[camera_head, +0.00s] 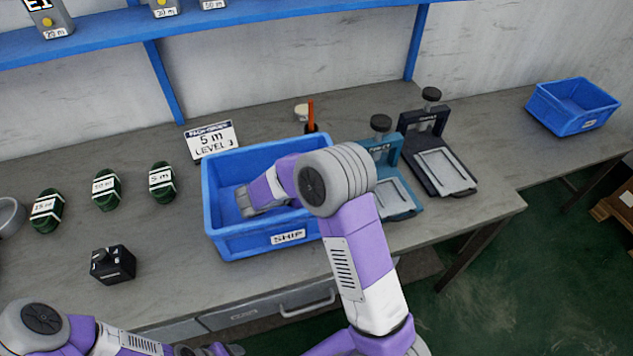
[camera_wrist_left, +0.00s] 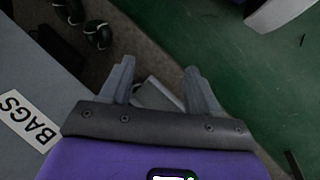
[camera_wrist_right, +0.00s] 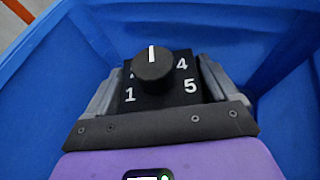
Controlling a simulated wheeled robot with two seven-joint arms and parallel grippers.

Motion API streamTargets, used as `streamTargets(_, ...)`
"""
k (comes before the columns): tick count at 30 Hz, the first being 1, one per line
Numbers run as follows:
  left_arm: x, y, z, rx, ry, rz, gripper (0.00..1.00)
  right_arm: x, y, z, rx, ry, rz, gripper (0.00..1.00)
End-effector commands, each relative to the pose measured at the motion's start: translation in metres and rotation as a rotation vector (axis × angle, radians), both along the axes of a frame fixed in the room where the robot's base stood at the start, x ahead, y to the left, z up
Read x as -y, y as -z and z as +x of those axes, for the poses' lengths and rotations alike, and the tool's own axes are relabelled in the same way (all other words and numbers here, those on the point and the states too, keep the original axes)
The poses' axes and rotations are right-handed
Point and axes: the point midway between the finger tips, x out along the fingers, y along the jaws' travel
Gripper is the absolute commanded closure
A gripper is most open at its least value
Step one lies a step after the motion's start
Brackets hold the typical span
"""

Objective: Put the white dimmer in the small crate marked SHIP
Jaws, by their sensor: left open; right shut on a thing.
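The blue crate marked SHIP (camera_head: 245,241) stands on the bench in the middle of the head view. My right gripper (camera_head: 243,203) is inside it, low between its walls. In the right wrist view my right gripper (camera_wrist_right: 155,88) is shut on a black dimmer (camera_wrist_right: 180,92) with a black round knob and white numbers; blue crate walls (camera_wrist_right: 278,65) surround it. The dimmer looks black, not white. My arm hides part of the crate. My left gripper (camera_wrist_left: 158,78) is open and empty, pointing down past the bench edge. I cannot make out a white dimmer.
A black box with a knob (camera_head: 113,266) stands left of the crate. Another blue crate (camera_head: 560,117) stands far right.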

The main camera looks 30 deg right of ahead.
Motion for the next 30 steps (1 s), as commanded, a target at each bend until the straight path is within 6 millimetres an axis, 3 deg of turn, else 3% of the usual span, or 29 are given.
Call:
streamTargets(3, 0.0, 0.001, 0.0, 0.0, 0.0, 0.0, 0.39, 0.0, 0.0, 0.0, 0.0, 0.0, 0.0, 0.0)
streamTargets(13, 0.0, -0.005, 0.0, 0.0, 0.0, 0.0, 0.39, -0.001, -0.005, 0.0, -0.001, -0.001, 0.0, 0.0)
streamTargets(24, 0.0, -0.016, 0.0, 0.0, 0.0, 0.0, 0.39, -0.058, -0.027, -0.007, 0.0, -0.002, 0.0, 0.0)
streamTargets(30, 0.0, -0.018, 0.0, 0.0, 0.0, 0.0, 0.39, -0.069, -0.031, -0.009, 0.0, 0.0, 0.001, 0.0)
